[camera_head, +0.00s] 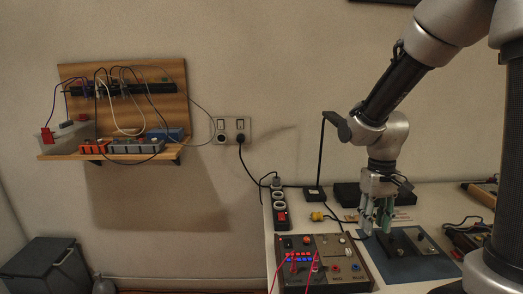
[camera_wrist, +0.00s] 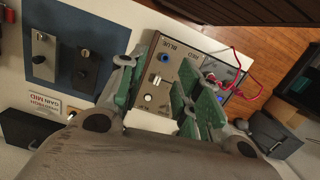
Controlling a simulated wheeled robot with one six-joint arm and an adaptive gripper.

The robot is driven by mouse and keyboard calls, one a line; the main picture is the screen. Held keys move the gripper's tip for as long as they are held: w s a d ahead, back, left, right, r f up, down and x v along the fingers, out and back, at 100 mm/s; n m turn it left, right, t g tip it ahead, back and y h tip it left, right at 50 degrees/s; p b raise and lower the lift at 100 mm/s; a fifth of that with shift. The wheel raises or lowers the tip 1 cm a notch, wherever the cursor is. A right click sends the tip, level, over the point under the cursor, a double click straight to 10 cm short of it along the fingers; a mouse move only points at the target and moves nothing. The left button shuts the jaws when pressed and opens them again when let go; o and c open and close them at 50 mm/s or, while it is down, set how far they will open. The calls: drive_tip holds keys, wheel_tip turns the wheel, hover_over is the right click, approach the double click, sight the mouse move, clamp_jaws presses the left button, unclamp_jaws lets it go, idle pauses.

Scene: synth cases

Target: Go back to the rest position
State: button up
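My gripper (camera_head: 376,229) points down over the right-hand table in the head view, between the control box and the blue mat. Its green-padded fingers also show in the wrist view (camera_wrist: 160,82). They stand apart with nothing held between them. The control box (camera_head: 345,277) has coloured buttons, knobs and red leads; in the wrist view the box (camera_wrist: 205,45) lies behind and between the fingers. Whether the fingertips touch anything cannot be told.
A blue mat (camera_head: 412,265) carries a dark and a grey switch plate. A power strip (camera_head: 280,207) and a black stand (camera_head: 314,191) are at the table's back left. A wooden wall shelf (camera_head: 172,147) holds wired parts. A dark bin (camera_head: 48,262) is on the left.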

drive_tip(key=s+d+r+t, duration=0.3)
drive_tip(key=s+r, duration=0.3)
drive_tip(key=r, duration=0.1)
drive_tip(key=s+d+r+m+t, duration=0.1)
drive_tip(key=s+d+r+t, duration=0.1)
drive_tip(key=s+r, duration=0.5)
drive_tip(key=shift+d+r+t, duration=0.4)
drive_tip(key=shift+r, duration=0.35)
idle(0.7)
